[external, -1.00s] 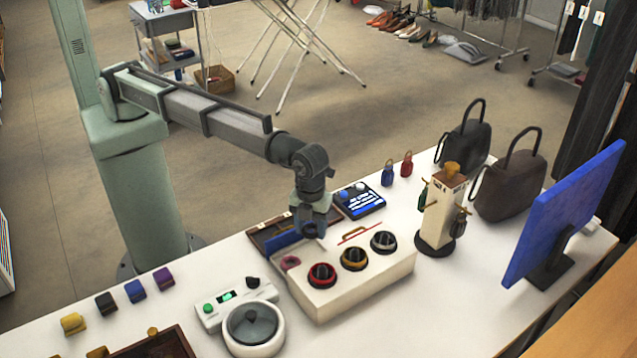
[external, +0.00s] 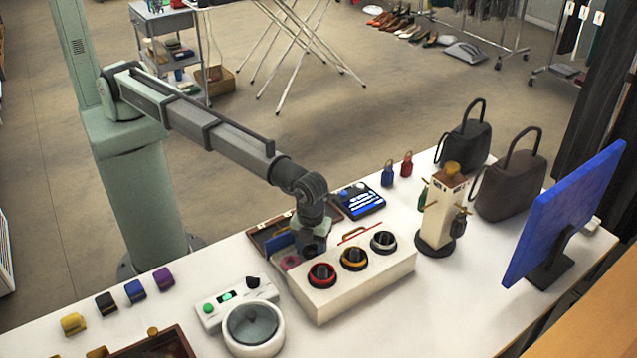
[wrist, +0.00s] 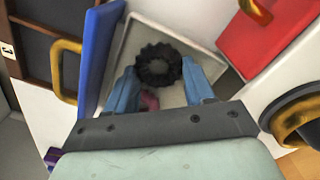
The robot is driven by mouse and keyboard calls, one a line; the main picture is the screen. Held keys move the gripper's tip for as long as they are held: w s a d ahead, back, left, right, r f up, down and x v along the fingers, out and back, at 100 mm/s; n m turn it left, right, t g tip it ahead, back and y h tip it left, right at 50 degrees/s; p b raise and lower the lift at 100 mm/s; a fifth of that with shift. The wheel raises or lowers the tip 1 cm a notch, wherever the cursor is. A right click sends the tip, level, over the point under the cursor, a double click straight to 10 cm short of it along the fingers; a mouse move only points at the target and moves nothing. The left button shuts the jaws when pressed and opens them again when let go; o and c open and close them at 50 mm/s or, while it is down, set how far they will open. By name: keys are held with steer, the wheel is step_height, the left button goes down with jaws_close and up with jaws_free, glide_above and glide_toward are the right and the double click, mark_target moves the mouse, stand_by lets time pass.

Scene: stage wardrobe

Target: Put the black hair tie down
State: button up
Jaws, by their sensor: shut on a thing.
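The black hair tie (wrist: 158,66) is a dark ruffled ring. In the wrist view it sits between the fingertips of my gripper (wrist: 160,77), which is shut on it. It is over an open pale compartment (wrist: 198,42) with a raised blue lid (wrist: 98,58) on its left. A pinkish hair tie (wrist: 149,99) shows partly between the fingers. In the external view my gripper (external: 312,250) is low at the back left of the white box (external: 332,294), beside the blue lid (external: 279,243). The black hair tie is hard to make out there.
A red lid (wrist: 269,36) lies right of the compartment. Red, yellow and grey-ringed dials (external: 353,258) stand on the white box. A brown tray (external: 266,234) is behind it. A post stand (external: 438,212) and a blue-backed monitor (external: 565,213) are to the right.

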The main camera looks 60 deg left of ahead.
steer(key=o, duration=1)
steer(key=shift+f, duration=0.1)
step_height(320, 180, up, 12)
steer(key=shift+r, duration=0.2)
steer(key=shift+o, duration=0.5)
